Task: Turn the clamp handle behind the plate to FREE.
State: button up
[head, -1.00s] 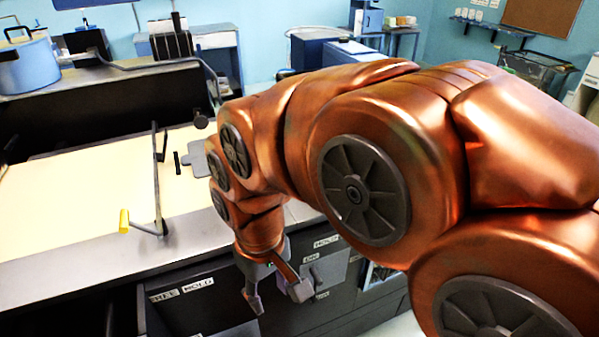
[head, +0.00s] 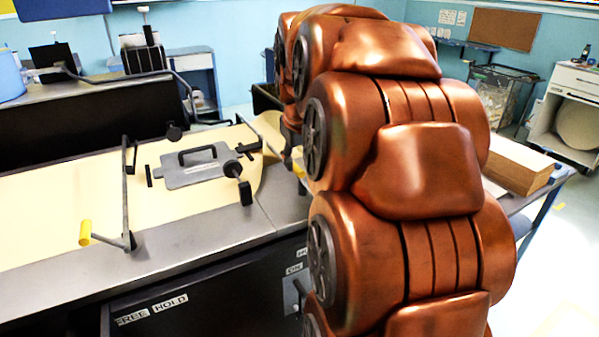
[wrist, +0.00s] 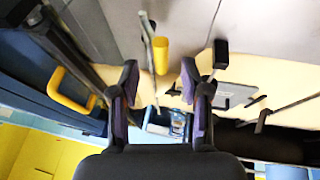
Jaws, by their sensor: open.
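A grey plate (head: 196,166) with a black grab handle lies on the tan paper in the head view. It also shows in the wrist view (wrist: 232,95). A dark cross-shaped handle (head: 248,148) sits at the plate's far right corner; I cannot tell whether it is the clamp handle. A black knob (head: 245,192) stands at the plate's near right. My gripper (wrist: 160,82) is open in the wrist view, with nothing between its fingers. A yellow grip (wrist: 161,55) appears beyond the gap. My arm hides the gripper in the head view.
A bar with a yellow grip (head: 85,232) stands left of the plate. FREE and HOLD labels (head: 150,308) are on the dark front panel. A dark wall (head: 90,124) runs behind the paper. A stack of brown board (head: 518,165) is at the right.

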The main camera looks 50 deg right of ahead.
aim_at(299, 169)
jog(key=shift+p+x, duration=0.8)
jog(key=shift+x, duration=2.35)
grip_shut()
